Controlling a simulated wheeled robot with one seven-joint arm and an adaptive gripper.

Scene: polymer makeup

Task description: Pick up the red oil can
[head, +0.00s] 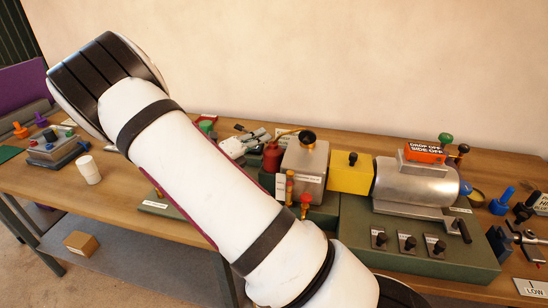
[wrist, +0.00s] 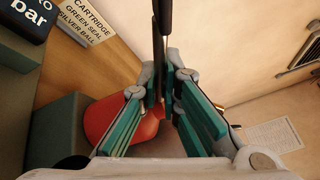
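The red oil can (head: 272,158) stands on the bench, just right of my arm and left of a grey metal box in the head view. In the wrist view its red body (wrist: 100,117) shows behind and beside the left finger, with some red between the fingers. My gripper (wrist: 162,88) has its green-padded fingers angled toward each other with a narrow gap at the tips. Thin dark bars run up from that gap. Whether the fingers touch the can is hidden.
A grey metal box (head: 305,168), a yellow block (head: 350,173) and a silver cylinder machine (head: 413,184) stand right of the can. A white cup (head: 88,170) is at left. A printed label (wrist: 88,27) lies on the wood in the wrist view. Clear wall rises behind the bench.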

